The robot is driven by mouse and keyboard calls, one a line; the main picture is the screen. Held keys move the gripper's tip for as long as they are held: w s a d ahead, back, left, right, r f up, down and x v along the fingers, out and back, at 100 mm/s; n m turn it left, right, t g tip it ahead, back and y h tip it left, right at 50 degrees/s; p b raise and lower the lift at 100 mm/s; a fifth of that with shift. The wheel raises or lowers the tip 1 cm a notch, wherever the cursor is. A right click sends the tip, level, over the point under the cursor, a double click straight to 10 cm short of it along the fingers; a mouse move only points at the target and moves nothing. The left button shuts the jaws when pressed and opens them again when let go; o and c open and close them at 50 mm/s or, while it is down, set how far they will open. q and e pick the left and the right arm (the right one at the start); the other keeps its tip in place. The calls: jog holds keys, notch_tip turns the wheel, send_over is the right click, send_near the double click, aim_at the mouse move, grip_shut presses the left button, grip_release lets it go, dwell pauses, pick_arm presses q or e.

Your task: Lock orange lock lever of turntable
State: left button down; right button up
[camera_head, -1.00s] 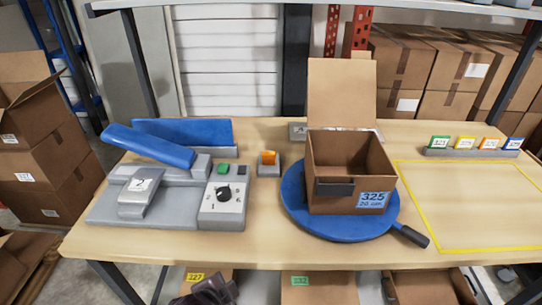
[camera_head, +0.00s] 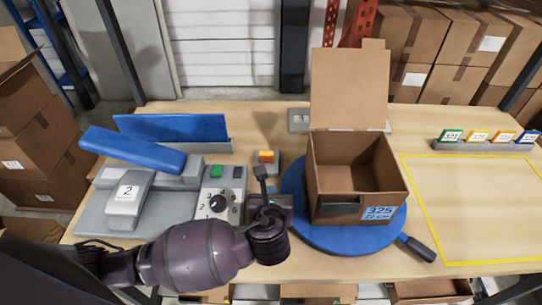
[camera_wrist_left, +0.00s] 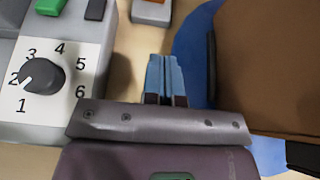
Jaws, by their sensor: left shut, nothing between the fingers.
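The orange lock lever (camera_head: 266,156) stands on a small grey block left of the turntable. Part of its block also shows at the top edge of the left wrist view. The blue round turntable (camera_head: 342,241) has a black handle (camera_head: 417,249) at its front right and bears an open cardboard box (camera_head: 360,178) marked 325. My left gripper (camera_head: 262,172) is shut and empty, its fingertips just in front of the lever's block in the head view. In the left wrist view the shut fingers (camera_wrist_left: 165,76) point toward the lever's block with a gap between. My right gripper is out of view.
A grey machine with a numbered dial (camera_head: 218,204) and a blue arm (camera_head: 132,150) stands to the left, close to my left gripper. Coloured cards (camera_head: 490,141) stand in a holder at the right. The yellow-outlined area (camera_head: 475,205) is empty.

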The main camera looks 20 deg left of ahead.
pick_arm(q)
jog(key=b, duration=0.1)
send_near(271, 158)
jog(key=f, duration=0.1)
jog(key=w+f, duration=0.2)
jog(key=f, duration=0.1)
jog(key=shift+a, duration=0.3)
jog(key=shift+w+a+r, duration=0.15)
jog(key=shift+w+r, duration=0.1)
jog(key=shift+w, duration=0.25)
jog(key=shift+w+a+r, duration=0.15)
jog(key=shift+w+r, duration=0.05)
jog(key=shift+w, duration=0.35)
jog(key=shift+w+a+r, duration=0.2)
jog(key=shift+w+r, duration=0.1)
jog(key=shift+w, duration=0.4)
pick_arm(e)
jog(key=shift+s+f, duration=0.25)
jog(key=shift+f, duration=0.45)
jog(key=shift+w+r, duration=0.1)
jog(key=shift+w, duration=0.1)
